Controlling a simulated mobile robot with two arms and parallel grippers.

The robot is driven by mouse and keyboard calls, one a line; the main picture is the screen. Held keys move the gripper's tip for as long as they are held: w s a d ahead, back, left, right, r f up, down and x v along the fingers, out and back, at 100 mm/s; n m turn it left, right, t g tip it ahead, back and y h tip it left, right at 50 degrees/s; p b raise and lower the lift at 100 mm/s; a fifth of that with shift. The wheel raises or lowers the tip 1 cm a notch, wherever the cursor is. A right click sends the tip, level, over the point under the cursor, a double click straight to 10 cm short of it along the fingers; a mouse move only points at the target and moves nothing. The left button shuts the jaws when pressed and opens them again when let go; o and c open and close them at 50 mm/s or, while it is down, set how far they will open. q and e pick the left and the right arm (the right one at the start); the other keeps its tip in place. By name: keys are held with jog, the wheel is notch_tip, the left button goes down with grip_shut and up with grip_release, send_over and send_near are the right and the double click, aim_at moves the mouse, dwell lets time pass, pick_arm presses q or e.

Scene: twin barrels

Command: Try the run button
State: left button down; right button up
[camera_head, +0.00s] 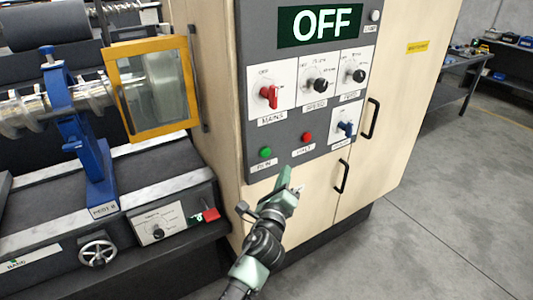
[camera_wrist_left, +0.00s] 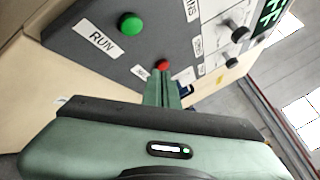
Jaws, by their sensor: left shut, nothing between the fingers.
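The green run button (camera_head: 265,152) sits at the lower left of the grey control panel (camera_head: 292,140), above a RUN label. In the left wrist view the green button (camera_wrist_left: 130,23) shows at the upper left, uncovered. A red button (camera_head: 307,137) is to its right; it also shows in the wrist view (camera_wrist_left: 163,65), just beyond the fingertips. My left gripper (camera_head: 286,172) is shut and empty, pointing up at the panel's lower edge, below and between the two buttons. Whether it touches the panel is unclear. My right gripper is not in view.
The display (camera_head: 320,24) reads OFF. A red switch (camera_head: 269,95), black knobs (camera_head: 318,85) and a blue switch (camera_head: 346,128) stick out of the panel. Cabinet door handles (camera_head: 341,176) are to the right. A machine with a yellow-framed guard (camera_head: 155,85) stands left. Open floor lies right.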

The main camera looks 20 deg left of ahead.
aim_at(271, 151)
pick_arm(q)
jog(key=w+a, duration=0.4)
jog(key=a, duration=0.1)
jog(key=shift+a, duration=0.15)
jog(key=shift+w, duration=0.1)
dwell(1.9)
jog(key=shift+w+a, duration=0.25)
jog(key=shift+a, duration=0.1)
jog(key=shift+w+a, duration=0.3)
jog(key=shift+a, duration=0.1)
dwell(0.8)
jog(key=shift+s+d, duration=0.1)
jog(key=shift+d, duration=0.05)
jog(key=shift+s+d, duration=0.5)
jog(key=shift+d, duration=0.05)
jog(key=shift+s+d, duration=0.8)
jog(key=shift+d, duration=0.2)
jog(key=shift+s+d, duration=0.75)
jog(key=shift+d, duration=0.25)
